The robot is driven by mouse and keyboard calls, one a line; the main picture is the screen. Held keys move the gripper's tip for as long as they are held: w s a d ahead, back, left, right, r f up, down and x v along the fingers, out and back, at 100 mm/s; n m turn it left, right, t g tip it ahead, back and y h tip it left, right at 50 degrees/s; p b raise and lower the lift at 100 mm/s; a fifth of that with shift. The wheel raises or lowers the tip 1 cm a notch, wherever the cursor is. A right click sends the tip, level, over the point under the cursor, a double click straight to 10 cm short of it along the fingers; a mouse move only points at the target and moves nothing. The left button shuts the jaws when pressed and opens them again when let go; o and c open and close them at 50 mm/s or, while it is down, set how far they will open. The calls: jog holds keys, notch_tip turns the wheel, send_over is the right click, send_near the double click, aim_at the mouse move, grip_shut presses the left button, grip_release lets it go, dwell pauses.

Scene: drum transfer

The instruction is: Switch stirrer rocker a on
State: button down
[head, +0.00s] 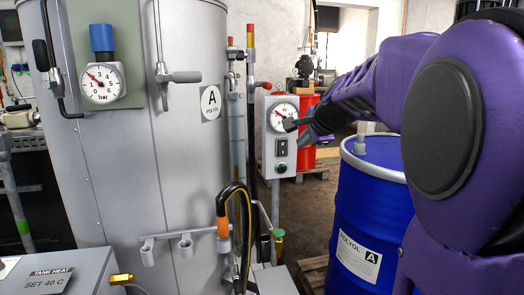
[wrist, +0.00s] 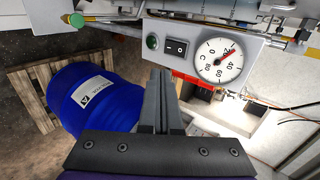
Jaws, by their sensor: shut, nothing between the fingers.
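The stirrer rocker (head: 281,148) is a black switch on a grey control box (head: 268,172), between a round dial above and a green button below. The rocker also shows in the wrist view (wrist: 175,47), where the picture is turned over. Which way it is tipped is too small to tell. My gripper (head: 288,124) is shut and empty. In the wrist view the closed fingers (wrist: 160,76) point at the box, just short of the rocker in the picture; contact cannot be seen.
The dial (head: 284,116) and green button (head: 282,168) sit close to the rocker. A blue drum (head: 370,215) labelled POLYOL A stands at right below my arm. A large grey tank (head: 150,120) with pipes and a hose stands left. A red drum (head: 308,115) is behind.

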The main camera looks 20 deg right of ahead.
jog(key=shift+w, duration=0.1)
send_near(283, 152)
jog(key=x, duration=0.5)
jog(key=shift+a+f+p, duration=0.1)
jog(key=shift+f+p, duration=0.25)
jog(key=shift+p, duration=0.05)
jog(key=shift+w+f, duration=0.1)
jog(key=shift+w, duration=0.35)
jog(key=shift+w, duration=0.2)
jog(key=shift+f, duration=0.1)
jog(key=shift+p, duration=0.3)
